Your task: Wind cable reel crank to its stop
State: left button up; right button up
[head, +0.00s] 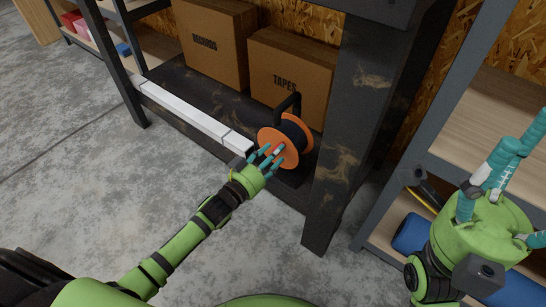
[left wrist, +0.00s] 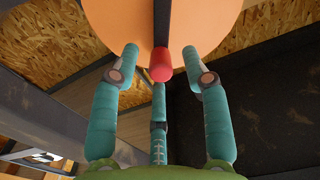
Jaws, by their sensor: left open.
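The cable reel (head: 294,134), with orange flanges, a dark drum and a black frame, stands on the dark lower shelf of the bench. In the left wrist view its orange flange (left wrist: 112,22) fills the top, with a red crank knob (left wrist: 160,66) and a dark crank arm (left wrist: 162,22) in front of it. My left gripper (head: 266,158) is at the reel's front face. Its teal fingers are spread around the knob, with gaps on both sides. In the head view the fingers partly hide the crank. My right gripper (head: 505,190) is raised at the right, fingers spread, empty.
Two cardboard boxes, one marked TAPES (head: 288,80), stand behind the reel. A long white bar (head: 195,113) lies along the shelf's front edge. A thick bench leg (head: 345,130) rises just right of the reel. Open concrete floor (head: 90,170) lies in front.

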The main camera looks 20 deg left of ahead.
pick_arm(q)
jog(key=shift+w+d, duration=0.1)
grip_shut()
dwell(0.3)
